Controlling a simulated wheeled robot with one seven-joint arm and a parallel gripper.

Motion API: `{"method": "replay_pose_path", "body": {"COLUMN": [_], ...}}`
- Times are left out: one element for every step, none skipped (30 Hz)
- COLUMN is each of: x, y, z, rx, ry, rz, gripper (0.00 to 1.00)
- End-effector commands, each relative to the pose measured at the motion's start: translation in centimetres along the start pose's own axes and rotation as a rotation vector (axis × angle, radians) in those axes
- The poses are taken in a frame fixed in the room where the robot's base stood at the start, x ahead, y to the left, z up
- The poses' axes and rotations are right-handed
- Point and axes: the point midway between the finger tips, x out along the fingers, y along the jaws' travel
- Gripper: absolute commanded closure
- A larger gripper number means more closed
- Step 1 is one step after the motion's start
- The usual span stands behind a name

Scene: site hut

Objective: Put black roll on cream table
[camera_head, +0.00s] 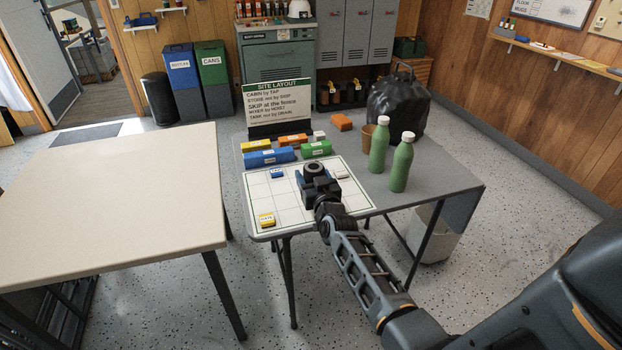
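The cream table (120,195) stands at the left, and its top is bare. My gripper (316,183) is over the white grid sheet on the grey table (440,178), to the right of the cream table. A small dark round thing with a ring-like top (314,168) shows at the gripper's far end. It looks like the black roll, but it blends with the dark gripper. I cannot tell whether the fingers are closed on it or whether it touches the sheet.
The grid sheet (290,205) bears small blue, white and yellow blocks. Coloured blocks and a site layout sign (277,103) stand behind it. Two green bottles (401,165), a brown cup (367,135) and a black bag (411,100) stand to the right. A floor gap separates the tables.

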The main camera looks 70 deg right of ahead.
Motion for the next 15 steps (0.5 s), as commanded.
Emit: {"method": "replay_pose_path", "body": {"x": [0.1,0.1,0.1,0.1,0.1,0.1,0.1,0.1,0.1,0.1,0.1,0.1,0.1,0.1,0.1], "y": [-0.1,-0.2,-0.2,-0.2,-0.2,-0.2,-0.2,-0.2,-0.2,-0.2,-0.2,-0.2,-0.3,-0.3,-0.3], "z": [-0.1,0.1,0.5,1.0,1.5,2.3,2.8,3.1,3.5,3.8,4.0,4.2,4.3,4.3,4.2], "rx": [0.0,0.0,-0.001,-0.001,-0.001,-0.002,-0.002,-0.002,-0.002,-0.002,-0.001,-0.001,-0.001,-0.001,-0.001], "ry": [0.0,0.0,0.001,0.0,0.0,-0.001,0.0,0.0,0.0,0.0,0.001,0.001,0.001,0.001,0.001], "rz": [0.001,0.002,0.003,0.003,0.003,0.003,0.002,0.002,0.003,0.002,0.002,0.002,0.001,0.001,0.001], "gripper": [0.74,0.74,0.74,0.74,0.74,0.74,0.74,0.74,0.74,0.74,0.74,0.74,0.74,0.74,0.74]}}
